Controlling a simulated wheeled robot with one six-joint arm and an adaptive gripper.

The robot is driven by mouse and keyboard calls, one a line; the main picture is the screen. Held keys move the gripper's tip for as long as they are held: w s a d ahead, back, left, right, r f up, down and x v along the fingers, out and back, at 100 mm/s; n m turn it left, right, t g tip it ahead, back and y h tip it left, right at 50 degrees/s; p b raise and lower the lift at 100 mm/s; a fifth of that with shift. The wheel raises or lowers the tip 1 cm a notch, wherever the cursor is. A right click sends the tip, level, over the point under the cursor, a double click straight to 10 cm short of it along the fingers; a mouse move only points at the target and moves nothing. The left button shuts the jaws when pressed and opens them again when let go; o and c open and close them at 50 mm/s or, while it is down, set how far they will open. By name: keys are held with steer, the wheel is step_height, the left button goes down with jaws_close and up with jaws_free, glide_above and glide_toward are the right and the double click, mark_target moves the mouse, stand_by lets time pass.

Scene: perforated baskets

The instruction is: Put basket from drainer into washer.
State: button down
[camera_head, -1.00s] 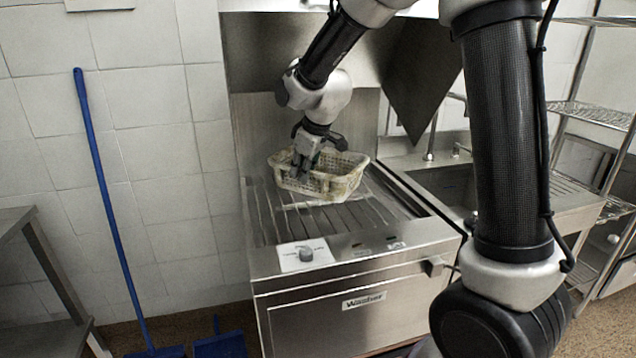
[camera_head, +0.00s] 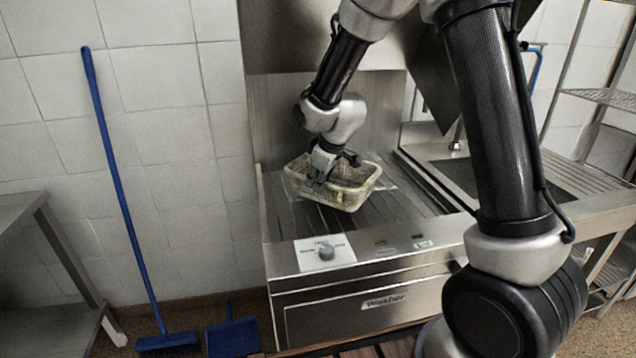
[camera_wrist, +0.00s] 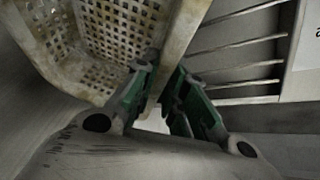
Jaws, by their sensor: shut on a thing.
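The basket (camera_head: 345,197) is cream-coloured and perforated, with stained walls. It is inside the open washer (camera_head: 385,301), over the slatted rack, close to the slats; I cannot tell whether it touches them. My gripper (camera_head: 318,183) is shut on the basket's near-left wall. In the wrist view the green-padded fingers of my gripper (camera_wrist: 160,100) pinch the wall of the basket (camera_wrist: 110,45) between them. The basket looks empty, though part of its inside is hidden by my gripper. The washer's hood is raised above it.
A sink with a ribbed drainer (camera_head: 535,155) adjoins the washer on the right. A wire shelf rack (camera_head: 605,96) stands at far right. A blue broom (camera_head: 125,200) and blue dustpan (camera_head: 233,336) are at left, beside a steel table (camera_head: 35,225). The rack's front slats are clear.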

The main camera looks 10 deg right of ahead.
steer(key=shift+f, duration=0.3)
steer(key=c, duration=1.5)
jaws_free()
steer(key=shift+o, duration=0.2)
steer(key=v, duration=1.2)
steer(key=s+d+r+m, duration=0.4)
steer(key=s+d+r, duration=0.3)
steer(key=s+d, duration=0.4)
steer(key=s+d+m+h, duration=0.1)
steer(key=s+d+m, duration=0.1)
steer(key=s, duration=0.6)
steer(key=s+d+r+m, duration=0.1)
steer(key=s+d+m, duration=0.2)
steer(key=s, duration=0.5)
steer(key=shift+s+d+h, duration=0.4)
steer(key=shift+r, duration=0.1)
